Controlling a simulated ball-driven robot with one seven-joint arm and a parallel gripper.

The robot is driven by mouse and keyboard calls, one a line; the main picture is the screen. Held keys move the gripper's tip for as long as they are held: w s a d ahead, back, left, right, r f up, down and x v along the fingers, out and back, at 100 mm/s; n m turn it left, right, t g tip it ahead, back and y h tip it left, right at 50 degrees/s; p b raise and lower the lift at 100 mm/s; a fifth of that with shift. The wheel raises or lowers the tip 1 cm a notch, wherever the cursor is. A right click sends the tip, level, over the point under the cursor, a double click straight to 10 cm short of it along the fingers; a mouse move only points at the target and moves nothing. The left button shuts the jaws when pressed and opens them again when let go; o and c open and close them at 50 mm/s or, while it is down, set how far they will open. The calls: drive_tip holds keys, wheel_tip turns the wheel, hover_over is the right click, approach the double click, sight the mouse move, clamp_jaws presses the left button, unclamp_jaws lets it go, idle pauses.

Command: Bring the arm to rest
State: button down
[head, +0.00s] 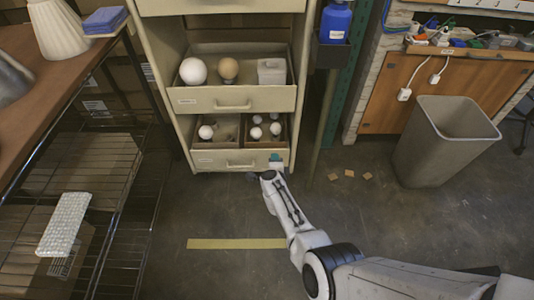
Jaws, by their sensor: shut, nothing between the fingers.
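My white and black arm reaches from the lower right up to the front of the drawer cabinet (312,55). My gripper (275,166) is at the arm's far end, close to the lower drawer's front (224,160), near its right side. It is shut and empty. It is small in view, and I cannot tell whether it touches the drawer. A small teal patch shows at its tip.
The upper drawer (205,99) is open and holds a white globe (193,71), a tan globe (228,69) and a pale box (271,71). The lower drawer is open with several small bulbs. A bin (440,150) stands right; a wire rack (75,165) left.

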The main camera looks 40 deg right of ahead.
drive_tip(key=shift+s+a, duration=0.2)
drive_tip(key=shift+s, duration=0.1)
drive_tip(key=shift+r, duration=0.1)
drive_tip(key=s+a+r+n+g+y, duration=0.1)
drive_tip(key=s+a+r+n+y, duration=0.1)
drive_tip(key=s+a+n+y, duration=0.5)
drive_tip(key=s+a+r+n+y, duration=0.2)
drive_tip(key=s+a+n+y, duration=0.15)
drive_tip(key=n, duration=0.75)
drive_tip(key=s+a+r+n+g+h, duration=0.1)
drive_tip(key=s+r+n+g, duration=0.15)
drive_tip(key=s, duration=0.75)
drive_tip(key=s+a+r+n+g, duration=0.1)
drive_tip(key=s+r+n+g, duration=0.2)
drive_tip(key=s, duration=0.6)
drive_tip(key=s+a+r+n+g+h, duration=0.15)
drive_tip(key=s+g, duration=0.25)
drive_tip(key=s, duration=0.6)
wheel_tip(320, 180, up, 33)
drive_tip(key=w+d+p, duration=0.1)
drive_tip(key=p, duration=3.1)
drive_tip(key=shift+w, duration=0.1)
